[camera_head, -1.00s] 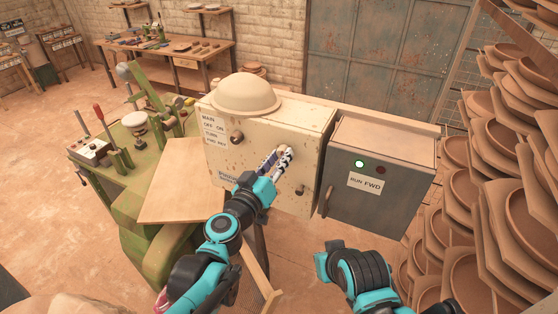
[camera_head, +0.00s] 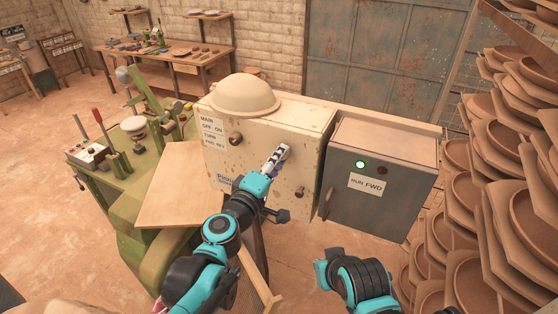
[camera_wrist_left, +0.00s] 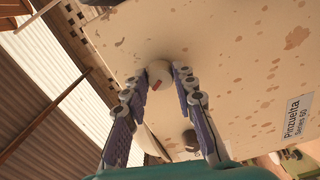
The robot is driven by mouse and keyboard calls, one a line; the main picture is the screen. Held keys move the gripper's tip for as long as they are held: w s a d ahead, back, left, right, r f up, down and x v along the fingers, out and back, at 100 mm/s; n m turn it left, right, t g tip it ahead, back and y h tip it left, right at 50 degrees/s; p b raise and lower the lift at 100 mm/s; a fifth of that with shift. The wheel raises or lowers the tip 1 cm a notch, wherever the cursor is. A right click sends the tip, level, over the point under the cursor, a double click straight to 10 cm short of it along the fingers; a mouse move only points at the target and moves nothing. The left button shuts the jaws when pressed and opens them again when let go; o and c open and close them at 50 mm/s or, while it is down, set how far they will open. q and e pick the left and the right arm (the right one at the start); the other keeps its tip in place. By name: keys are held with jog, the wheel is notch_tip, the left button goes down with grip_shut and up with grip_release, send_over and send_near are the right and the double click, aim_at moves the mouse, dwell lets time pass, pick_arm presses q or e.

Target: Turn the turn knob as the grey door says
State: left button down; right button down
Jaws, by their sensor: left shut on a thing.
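The cream control box (camera_head: 222,157) carries labels (camera_head: 212,133) reading MAIN OFF ON and TURN FWD REV. My left gripper (camera_head: 283,151) is at its front, to the right of the main knob (camera_head: 236,138). In the left wrist view its fingers are shut on a round pale turn knob (camera_wrist_left: 159,76) with a red mark. The head view hides this knob behind the fingers. The grey door (camera_head: 365,215) has a RUN FWD label (camera_head: 366,184), a lit green lamp (camera_head: 360,164) and a dark red lamp (camera_head: 383,169). My right gripper is out of view.
A domed cover (camera_head: 245,95) sits on the cream box. A green machine (camera_head: 130,185) with a wooden board (camera_head: 180,190) stands left. Stacked trays (camera_head: 510,190) fill the right side.

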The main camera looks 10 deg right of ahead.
pick_arm(q)
jog(key=shift+n, duration=1.1)
jog(key=c, duration=1.2)
grip_release()
jog(key=v, duration=1.2)
